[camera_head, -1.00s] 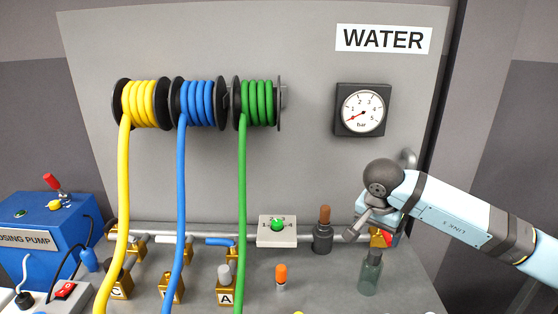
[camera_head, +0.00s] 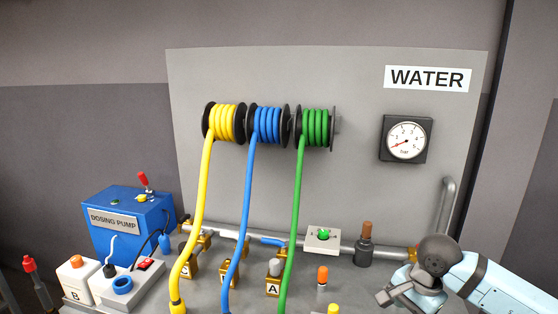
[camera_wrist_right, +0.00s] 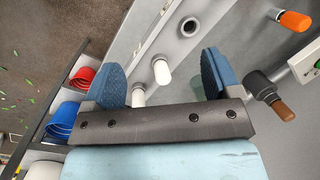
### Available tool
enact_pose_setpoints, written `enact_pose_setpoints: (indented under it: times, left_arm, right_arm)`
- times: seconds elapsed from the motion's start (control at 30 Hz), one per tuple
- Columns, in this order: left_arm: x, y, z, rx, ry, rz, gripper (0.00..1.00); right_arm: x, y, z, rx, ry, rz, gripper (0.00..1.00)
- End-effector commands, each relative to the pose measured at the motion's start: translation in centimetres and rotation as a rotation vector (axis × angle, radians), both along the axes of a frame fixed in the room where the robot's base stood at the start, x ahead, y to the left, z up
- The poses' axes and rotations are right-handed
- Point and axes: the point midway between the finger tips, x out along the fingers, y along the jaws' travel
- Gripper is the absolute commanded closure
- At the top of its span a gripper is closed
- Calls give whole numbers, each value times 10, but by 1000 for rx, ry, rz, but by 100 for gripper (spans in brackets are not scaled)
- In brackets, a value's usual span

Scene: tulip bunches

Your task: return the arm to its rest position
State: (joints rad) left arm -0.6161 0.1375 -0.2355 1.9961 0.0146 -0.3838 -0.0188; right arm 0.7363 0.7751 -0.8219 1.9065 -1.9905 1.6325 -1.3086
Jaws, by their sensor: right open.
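My right arm (camera_head: 495,285), pale blue with a dark round joint, comes in from the lower right in the head view. My left gripper is not in view.
A blue dosing pump (camera_head: 125,225) stands at left. Yellow, blue and green hoses (camera_head: 297,220) hang from reels to the bench. A pressure gauge (camera_head: 407,140) is on the panel.

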Motion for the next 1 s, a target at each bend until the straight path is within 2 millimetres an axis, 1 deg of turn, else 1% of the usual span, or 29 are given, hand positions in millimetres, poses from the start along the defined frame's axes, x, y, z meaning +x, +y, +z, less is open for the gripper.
enact_pose_setpoints:
  times: [0.03,0.07,0.1,0.17,0.2,0.27,0.3,0.37,0.4,0.47,0.5,0.57,0.6,0.63,0.67,0.7,0.73,0.77,0.8,0.83,0.87,0.9,1.0]
  left_arm:
    - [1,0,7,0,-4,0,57]
    - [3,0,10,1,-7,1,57]
    - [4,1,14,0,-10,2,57]
    - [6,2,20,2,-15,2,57]
    - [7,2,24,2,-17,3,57]
    - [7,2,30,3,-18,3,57]
    - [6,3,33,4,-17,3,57]
    - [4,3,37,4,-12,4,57]
    - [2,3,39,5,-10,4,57]
    - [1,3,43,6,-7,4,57]
    - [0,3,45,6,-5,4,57]
    - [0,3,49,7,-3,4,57]
    - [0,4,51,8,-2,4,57]
    - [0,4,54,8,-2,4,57]
    - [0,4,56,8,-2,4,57]
    - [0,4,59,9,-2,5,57]
    - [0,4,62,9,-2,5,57]
    - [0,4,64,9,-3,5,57]
    - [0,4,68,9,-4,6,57]
    - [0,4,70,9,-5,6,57]
    - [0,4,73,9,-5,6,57]
    - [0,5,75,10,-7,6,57]
    - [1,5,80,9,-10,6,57]
  right_arm:
    - [-13,24,-7,110,49,-20,17]
    - [-20,38,-11,184,81,-41,17]
    - [-31,60,-14,295,134,-77,17]
    - [-49,92,-14,474,233,-151,17]
    - [-61,113,-11,602,313,-213,17]
    - [-76,141,-1,798,454,-329,17]
    - [-85,156,7,925,561,-417,17]
    - [-93,172,21,1107,730,-565,17]
    - [-95,178,29,1220,849,-672,17]
    - [-95,180,38,1377,1042,-846,17]
    - [-93,178,41,1472,1175,-968,17]
    - [-89,169,40,1600,1382,-1164,17]
    - [-87,161,35,1675,1527,-1302,17]
    - [-86,153,29,1726,1637,-1408,17]
    - [-86,145,21,1772,1747,-1517,17]
    - [-87,133,7,1823,1900,-1665,17]
    - [-90,123,-5,-1713,-1860,1644,17]
    - [-95,114,-20,-1576,-1787,1593,17]
    - [-104,102,-40,-1402,-1685,1518,17]
    - [-112,94,-56,-1280,-1609,1461,17]
    - [-123,87,-73,-1167,-1535,1404,17]
    - [-138,78,-93,-1029,-1440,1329,17]
    - [-175,66,-132,-780,-1253,1178,17]
